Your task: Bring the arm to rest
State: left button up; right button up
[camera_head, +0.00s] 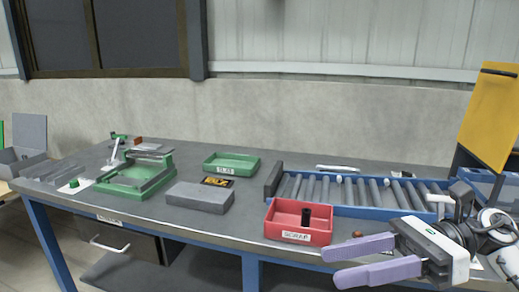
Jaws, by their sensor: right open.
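My right gripper (362,259) shows at the lower right, with its arm coming in from the right edge. Its two purple fingers are apart, with nothing between them. It is over the front edge of the table (246,214), to the right of the red tray. My left gripper is not in view.
A red tray (281,230) holds a dark cylinder (306,216). A blue roller conveyor (345,211) lies behind it. A grey block (199,197), a green tray (232,164) and a green fixture (133,180) stand farther left. A yellow panel (488,115) rises at right.

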jog(key=w+a+f+m+t+y, duration=0.2)
jog(key=w+m+t+y, duration=0.2)
jog(key=m+t, duration=1.1)
jog(key=d+f+m+t+h, duration=0.2)
jog(key=f+m+h, duration=0.55)
jog(key=m, duration=0.45)
jog(key=d+f+m+t+h, duration=0.25)
jog(key=f+m+h, duration=0.35)
jog(key=f+m, duration=0.4)
jog(key=s+f+m+g+h+p, duration=0.1)
jog(key=s+f+m+g+h, duration=0.3)
jog(key=s+f+m+g, duration=0.5)
jog(key=s+f+m, duration=0.4)
jog(key=s+f, duration=0.5)
jog(key=f, duration=0.3)
jog(key=shift+s+f+g, duration=0.25)
jog(key=shift+s+g, duration=0.05)
jog(key=shift+g, duration=0.05)
